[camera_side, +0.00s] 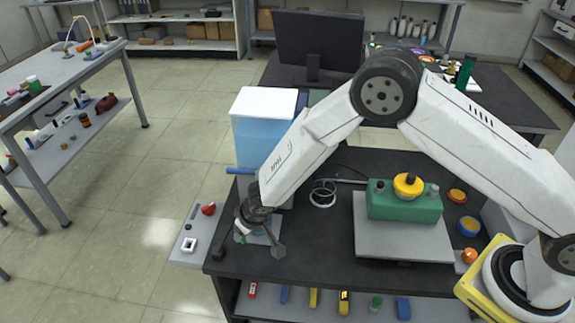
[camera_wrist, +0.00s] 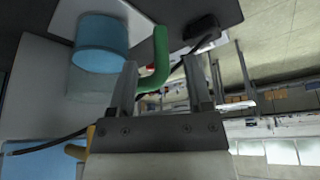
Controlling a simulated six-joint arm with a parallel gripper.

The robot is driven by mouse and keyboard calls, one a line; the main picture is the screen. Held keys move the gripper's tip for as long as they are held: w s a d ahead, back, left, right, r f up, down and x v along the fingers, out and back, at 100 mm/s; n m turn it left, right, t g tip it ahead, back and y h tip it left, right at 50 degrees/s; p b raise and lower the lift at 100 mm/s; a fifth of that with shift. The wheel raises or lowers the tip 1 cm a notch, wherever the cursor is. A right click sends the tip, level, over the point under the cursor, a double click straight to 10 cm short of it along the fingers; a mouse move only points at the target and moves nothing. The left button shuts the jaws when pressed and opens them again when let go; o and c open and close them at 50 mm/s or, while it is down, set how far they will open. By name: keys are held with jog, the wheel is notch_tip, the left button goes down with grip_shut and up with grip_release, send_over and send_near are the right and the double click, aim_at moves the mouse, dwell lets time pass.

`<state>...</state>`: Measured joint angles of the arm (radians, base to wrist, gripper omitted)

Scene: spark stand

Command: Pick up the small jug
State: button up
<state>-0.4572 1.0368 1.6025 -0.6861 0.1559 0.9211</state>
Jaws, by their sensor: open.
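The small jug (camera_wrist: 100,45) is a blue, see-through cup with a green handle (camera_wrist: 160,62), seen in the wrist view at upper left. My gripper (camera_wrist: 160,60) is open, and the curved handle shows between its two fingers. I cannot tell whether a finger touches the handle. In the side view my gripper (camera_side: 260,243) is low at the left front corner of the dark table. There the jug is mostly hidden behind the gripper, with only a bit of green (camera_side: 242,239) showing.
A grey panel (camera_side: 180,262) with a red knob (camera_side: 208,209) sits at the table's left edge. A blue tank with a white lid (camera_side: 265,102) stands behind my gripper. A green box with a yellow knob (camera_side: 405,203) rests on a grey plate to the right. A wire coil (camera_side: 323,194) lies between.

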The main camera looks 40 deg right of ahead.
jog(key=shift+x, duration=1.95)
grip_shut()
jog(key=shift+r, duration=0.1)
